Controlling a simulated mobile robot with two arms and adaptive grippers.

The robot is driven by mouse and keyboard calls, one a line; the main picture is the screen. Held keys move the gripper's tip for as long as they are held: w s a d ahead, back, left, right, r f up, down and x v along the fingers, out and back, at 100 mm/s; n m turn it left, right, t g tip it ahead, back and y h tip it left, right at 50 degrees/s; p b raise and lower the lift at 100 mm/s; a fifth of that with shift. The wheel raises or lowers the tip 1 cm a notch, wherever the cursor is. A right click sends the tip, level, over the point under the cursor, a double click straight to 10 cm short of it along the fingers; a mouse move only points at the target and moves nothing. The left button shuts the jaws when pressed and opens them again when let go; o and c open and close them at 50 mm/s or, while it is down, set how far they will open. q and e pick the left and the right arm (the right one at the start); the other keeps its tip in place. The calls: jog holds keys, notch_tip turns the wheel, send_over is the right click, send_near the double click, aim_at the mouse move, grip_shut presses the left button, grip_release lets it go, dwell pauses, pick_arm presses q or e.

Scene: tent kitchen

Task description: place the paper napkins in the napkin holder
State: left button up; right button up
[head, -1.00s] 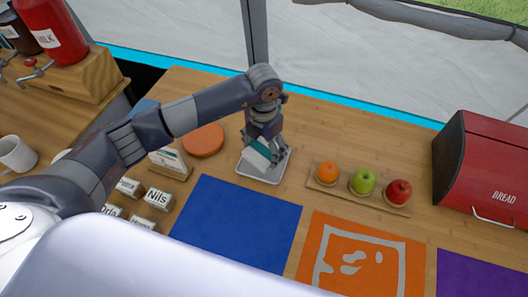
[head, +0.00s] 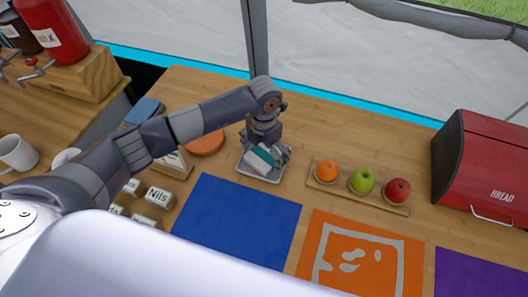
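The paper napkins (head: 258,164), white with a teal band, lie tilted in or just above a shallow grey tray (head: 244,176), which looks like the napkin holder. My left gripper (head: 268,150) is low over the tray with its fingers around the napkins. The fingers partly hide the napkins, and I cannot tell whether they grip them. My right gripper is not in view.
An orange round mat (head: 206,143) lies left of the tray. A board with fruit (head: 379,200) is to the right, and a red bread box (head: 485,165) beyond it. Blue (head: 236,222) and orange (head: 361,232) mats lie in front. Small name blocks (head: 159,197) stand at left.

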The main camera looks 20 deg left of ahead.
aim_at(264, 155)
pick_arm(q)
jog(key=shift+r, duration=0.35)
notch_tip(264, 155, up, 12)
jog(key=b, duration=0.1)
jog(key=shift+f, duration=0.2)
dwell(0.5)
